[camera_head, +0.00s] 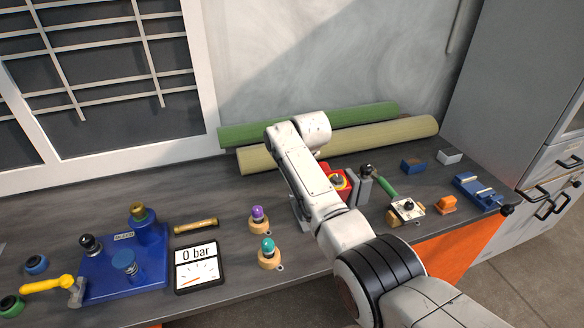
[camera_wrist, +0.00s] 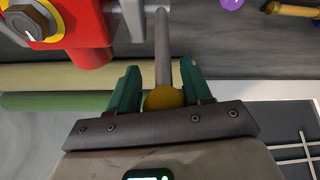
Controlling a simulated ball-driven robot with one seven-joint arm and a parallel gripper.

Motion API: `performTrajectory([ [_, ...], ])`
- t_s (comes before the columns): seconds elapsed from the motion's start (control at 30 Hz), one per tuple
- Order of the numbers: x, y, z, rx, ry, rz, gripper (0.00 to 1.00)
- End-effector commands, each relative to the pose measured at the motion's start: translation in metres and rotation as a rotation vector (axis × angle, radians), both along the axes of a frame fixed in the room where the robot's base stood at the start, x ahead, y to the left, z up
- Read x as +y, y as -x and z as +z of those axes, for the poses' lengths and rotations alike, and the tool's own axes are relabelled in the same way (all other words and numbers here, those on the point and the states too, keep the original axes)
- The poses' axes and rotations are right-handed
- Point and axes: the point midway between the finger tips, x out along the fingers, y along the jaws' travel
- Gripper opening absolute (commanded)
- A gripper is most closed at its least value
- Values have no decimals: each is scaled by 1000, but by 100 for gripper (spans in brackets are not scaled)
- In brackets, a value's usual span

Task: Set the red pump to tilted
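The red pump (camera_head: 349,188) is mostly hidden behind my arm in the head view; only part of its red body and a yellow ring show. In the wrist view the red pump (camera_wrist: 88,35) fills the upper left, with a yellow ring and dark hex knob. A grey lever rod (camera_wrist: 162,40) runs down beside it to a yellow-orange ball knob (camera_wrist: 164,99). My gripper (camera_wrist: 160,85) has its green fingers on both sides of this knob. In the head view my gripper is hidden behind the arm.
A blue base with valves (camera_head: 125,262), a 0 bar gauge (camera_head: 196,267) and purple (camera_head: 257,214) and teal (camera_head: 268,245) knobs stand left of my arm. A green-handled tool (camera_head: 385,187) and small blocks lie to the right. Long rolls (camera_head: 400,133) lie against the wall.

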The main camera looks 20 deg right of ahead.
Motion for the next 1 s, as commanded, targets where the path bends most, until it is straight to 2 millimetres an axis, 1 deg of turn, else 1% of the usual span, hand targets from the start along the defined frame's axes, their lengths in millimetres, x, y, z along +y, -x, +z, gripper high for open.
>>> performTrajectory([
  [0.03,0,0,-1,1,0,0,53],
  [0.13,1,0,0,1,1,1,63],
  [0.17,1,0,0,0,0,1,64],
  [0.43,2,0,3,-1,0,2,64],
  [0.57,2,3,9,-3,0,3,64],
  [0.77,0,14,29,-5,-1,3,64],
  [1.0,-2,33,62,-5,-1,2,64],
])
